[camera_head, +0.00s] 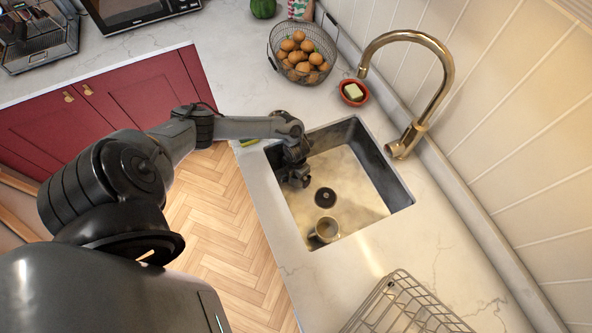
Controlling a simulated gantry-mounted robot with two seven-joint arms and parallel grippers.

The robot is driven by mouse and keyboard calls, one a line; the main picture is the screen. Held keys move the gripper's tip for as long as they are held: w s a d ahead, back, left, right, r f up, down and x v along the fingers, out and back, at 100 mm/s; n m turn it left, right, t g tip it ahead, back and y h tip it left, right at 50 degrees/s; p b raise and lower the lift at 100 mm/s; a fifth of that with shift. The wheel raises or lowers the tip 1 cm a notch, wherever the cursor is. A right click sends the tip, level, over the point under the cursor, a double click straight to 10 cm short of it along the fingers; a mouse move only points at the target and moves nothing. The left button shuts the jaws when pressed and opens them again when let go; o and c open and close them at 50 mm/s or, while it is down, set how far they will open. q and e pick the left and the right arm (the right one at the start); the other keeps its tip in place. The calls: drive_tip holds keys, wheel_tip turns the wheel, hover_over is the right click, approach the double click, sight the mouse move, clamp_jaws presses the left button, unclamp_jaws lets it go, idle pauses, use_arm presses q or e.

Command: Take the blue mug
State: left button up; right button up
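A mug (325,230) sits in the sink (355,190), near its front left corner. It looks grey-gold here, and I see no mug that is clearly blue. My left arm reaches in from the left and bends down over the sink's left edge. My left gripper (299,179) is inside the sink area, above and slightly left of the mug and apart from it. Its fingers are dark and small, so I cannot tell whether they are open. My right gripper is not in view.
A gold faucet (437,85) rises behind the sink. Bare counter (245,75) lies to the upper left. Red cabinets (150,88) are at left.

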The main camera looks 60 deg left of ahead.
use_arm(q)
drive_tip(key=shift+f, duration=0.1)
drive_tip(key=c, duration=1.1)
